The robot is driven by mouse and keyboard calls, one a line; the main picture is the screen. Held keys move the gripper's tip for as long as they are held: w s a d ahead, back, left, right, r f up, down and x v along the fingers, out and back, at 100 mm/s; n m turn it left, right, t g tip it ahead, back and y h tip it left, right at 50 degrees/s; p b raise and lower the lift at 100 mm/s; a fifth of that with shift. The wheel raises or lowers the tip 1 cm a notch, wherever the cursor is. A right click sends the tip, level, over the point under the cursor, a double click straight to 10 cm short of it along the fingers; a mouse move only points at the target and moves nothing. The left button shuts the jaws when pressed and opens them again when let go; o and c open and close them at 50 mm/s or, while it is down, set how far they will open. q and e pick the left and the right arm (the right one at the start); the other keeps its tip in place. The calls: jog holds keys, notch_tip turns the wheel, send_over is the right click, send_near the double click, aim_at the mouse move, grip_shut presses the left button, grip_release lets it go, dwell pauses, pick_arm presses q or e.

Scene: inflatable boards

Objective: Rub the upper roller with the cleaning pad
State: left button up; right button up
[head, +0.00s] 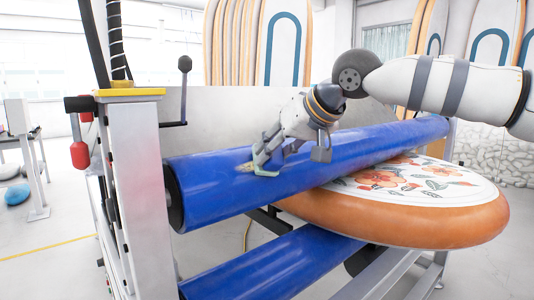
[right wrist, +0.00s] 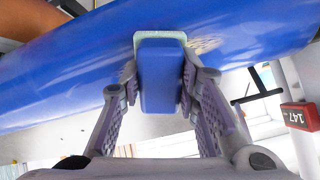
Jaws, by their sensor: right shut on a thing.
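The upper roller (head: 215,187) is a long blue cylinder running from front left to back right; it also fills the top of the right wrist view (right wrist: 60,80). My right gripper (head: 264,157) is shut on the cleaning pad, a blue block (right wrist: 160,75) with a pale green edge, and sits at the roller's upper side. The pad's far face is against or very close to the roller; contact is hidden. A tan speckled patch (right wrist: 205,45) marks the roller right beside the pad, and it shows in the head view (head: 244,168). My left gripper is out of view.
A lower blue roller (head: 270,268) lies below. An orange-edged board with a floral top (head: 440,225) sticks out between the rollers to the right. A grey frame post with a yellow cap (head: 130,95) and a black crank handle (head: 185,65) stand at left.

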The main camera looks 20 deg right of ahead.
jog(key=shift+w+d, duration=0.95)
jog(key=shift+d, duration=1.8)
jog(key=shift+s+a, duration=0.4)
jog(key=shift+a, duration=0.7)
jog(key=shift+s+a, duration=0.35)
jog(key=shift+a, duration=0.7)
jog(key=shift+s+a, duration=0.4)
jog(key=shift+a, duration=0.7)
jog(key=shift+s+a+f, duration=0.1)
jog(key=shift+s+a, duration=0.25)
jog(key=shift+a, duration=0.65)
jog(key=shift+s+a+r, duration=0.1)
jog(key=shift+s+a, duration=0.3)
jog(key=shift+a, duration=0.55)
jog(key=shift+s+a+f, duration=0.1)
jog(key=shift+s+a, duration=0.25)
jog(key=shift+a, duration=0.65)
jog(key=v, duration=0.6)
